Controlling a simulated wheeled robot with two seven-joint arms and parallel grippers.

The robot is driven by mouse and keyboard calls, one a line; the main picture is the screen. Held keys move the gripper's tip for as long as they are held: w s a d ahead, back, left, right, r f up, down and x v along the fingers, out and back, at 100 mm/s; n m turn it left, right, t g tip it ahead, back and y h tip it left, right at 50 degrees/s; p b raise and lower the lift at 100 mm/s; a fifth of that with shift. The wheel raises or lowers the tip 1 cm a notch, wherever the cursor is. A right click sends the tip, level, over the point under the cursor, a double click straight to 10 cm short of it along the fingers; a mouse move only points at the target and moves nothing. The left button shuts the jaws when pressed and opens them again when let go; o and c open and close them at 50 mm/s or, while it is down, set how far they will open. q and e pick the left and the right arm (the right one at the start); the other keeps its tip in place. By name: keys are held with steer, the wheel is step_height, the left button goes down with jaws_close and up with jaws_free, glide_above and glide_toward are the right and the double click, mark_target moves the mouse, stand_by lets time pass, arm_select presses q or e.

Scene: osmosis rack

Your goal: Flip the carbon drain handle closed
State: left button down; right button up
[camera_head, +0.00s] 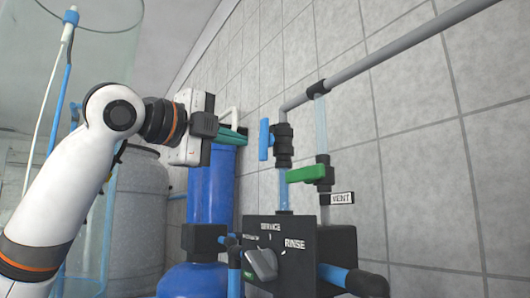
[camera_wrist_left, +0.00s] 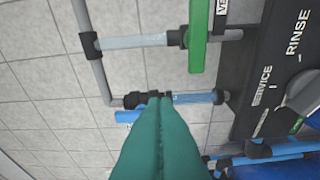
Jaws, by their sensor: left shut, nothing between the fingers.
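No handle carries a readable carbon drain label. A blue handle (camera_head: 264,139) stands upright on a black valve (camera_head: 283,146), in line with its vertical pipe; in the left wrist view the blue handle (camera_wrist_left: 127,116) is partly hidden behind my fingers. A green handle (camera_head: 306,174) lies level across the other pipe, by the VENT label (camera_head: 342,198); the green handle shows in the left wrist view (camera_wrist_left: 198,35). My left gripper (camera_head: 240,137), with teal fingers, is shut and empty, just left of the blue handle; contact cannot be told. My right gripper is not in view.
A black box (camera_head: 295,240) with a SERVICE/RINSE selector knob (camera_head: 262,264) sits below the valves. A tall blue cylinder (camera_head: 210,190) stands left of it. A grey pipe (camera_head: 390,48) runs along the tiled wall. A grey tank (camera_head: 140,220) stands farther left.

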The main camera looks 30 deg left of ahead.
mark_target(264, 151)
arm_select(q)
steer(key=w+p, duration=0.2)
steer(key=w, duration=0.1)
steer(key=w+p, duration=0.2)
steer(key=w, duration=0.2)
steer(key=w+p, duration=0.1)
steer(key=w, duration=0.3)
steer(key=shift+w+d+r+p, duration=0.2)
steer(key=shift+r+p, duration=0.1)
steer(key=shift+p, duration=0.1)
steer(key=shift+w+a+f, duration=0.1)
steer(key=shift+w+a, duration=0.15)
steer(key=shift+a, duration=0.15)
steer(key=shift+d, duration=0.1)
